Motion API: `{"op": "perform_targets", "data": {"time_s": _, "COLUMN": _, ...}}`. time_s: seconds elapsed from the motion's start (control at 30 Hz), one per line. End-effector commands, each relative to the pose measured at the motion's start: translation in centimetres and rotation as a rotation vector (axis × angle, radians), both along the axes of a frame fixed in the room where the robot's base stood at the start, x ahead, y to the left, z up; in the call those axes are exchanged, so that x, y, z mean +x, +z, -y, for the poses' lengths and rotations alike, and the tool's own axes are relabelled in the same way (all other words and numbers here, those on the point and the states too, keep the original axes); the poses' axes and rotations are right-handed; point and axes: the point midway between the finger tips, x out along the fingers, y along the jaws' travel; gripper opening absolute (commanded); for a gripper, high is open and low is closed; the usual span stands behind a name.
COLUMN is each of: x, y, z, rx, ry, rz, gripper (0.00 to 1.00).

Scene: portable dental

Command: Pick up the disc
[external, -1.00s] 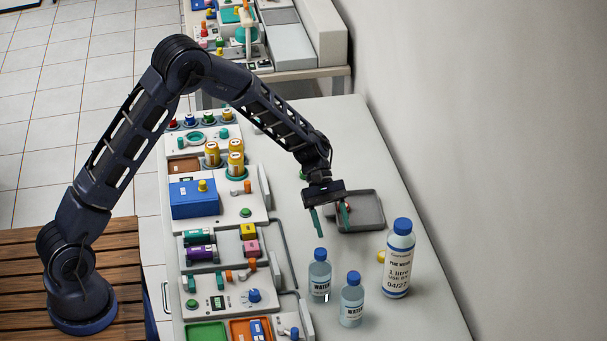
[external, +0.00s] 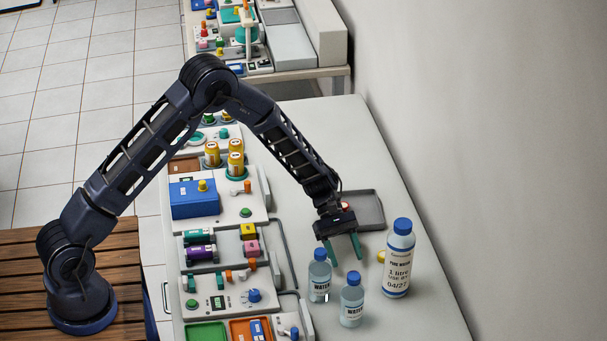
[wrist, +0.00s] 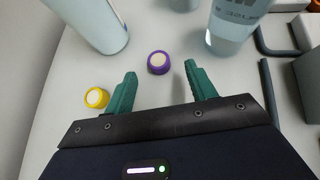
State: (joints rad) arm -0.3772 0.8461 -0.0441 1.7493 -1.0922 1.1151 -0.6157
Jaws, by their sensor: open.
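Two small discs show in the wrist view. A purple disc with a pale top (wrist: 158,62) lies on the table, between the lines of my fingers and just beyond their tips. A yellow disc with a pale top (wrist: 96,98) lies left of my left finger. The frames do not tell which one is the disc meant. The yellow disc also shows in the external view (external: 382,257), partly behind the large bottle. The purple one is hidden there. My gripper (external: 347,263) is open and empty, pointing down above the table; its green fingers also show in the wrist view (wrist: 160,69).
Two small water bottles (external: 319,280) (external: 352,303) and a one-litre bottle (external: 398,262) stand close around my gripper. A grey tray (external: 372,208) lies behind it. Dental equipment with a blue box (external: 192,202) lines the left.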

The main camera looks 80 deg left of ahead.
Motion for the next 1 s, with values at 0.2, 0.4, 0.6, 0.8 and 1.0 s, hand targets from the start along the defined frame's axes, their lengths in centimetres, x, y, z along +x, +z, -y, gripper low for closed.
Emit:
{"op": "perform_targets", "data": {"time_s": 0.2, "x": 0.6, "y": -1.5, "z": 1.9, "rx": 0.001, "ry": -0.002, "rz": -0.001, "gripper": 0.56}}
{"op": "perform_targets", "data": {"time_s": 0.4, "x": 1.0, "y": -2.7, "z": 3.7, "rx": 0.0, "ry": -0.001, "rz": 0.0, "gripper": 0.56}}
{"op": "perform_targets", "data": {"time_s": 0.6, "x": 1.1, "y": -2.8, "z": 3.8, "rx": 0.001, "ry": 0.0, "rz": 0.001, "gripper": 0.56}}
{"op": "perform_targets", "data": {"time_s": 0.8, "x": 1.1, "y": -2.8, "z": 3.8, "rx": 0.0, "ry": 0.0, "rz": 0.001, "gripper": 0.23}}
{"op": "perform_targets", "data": {"time_s": 1.0, "x": 1.1, "y": -2.8, "z": 3.8, "rx": 0.0, "ry": 0.0, "rz": 0.001, "gripper": 0.08}}
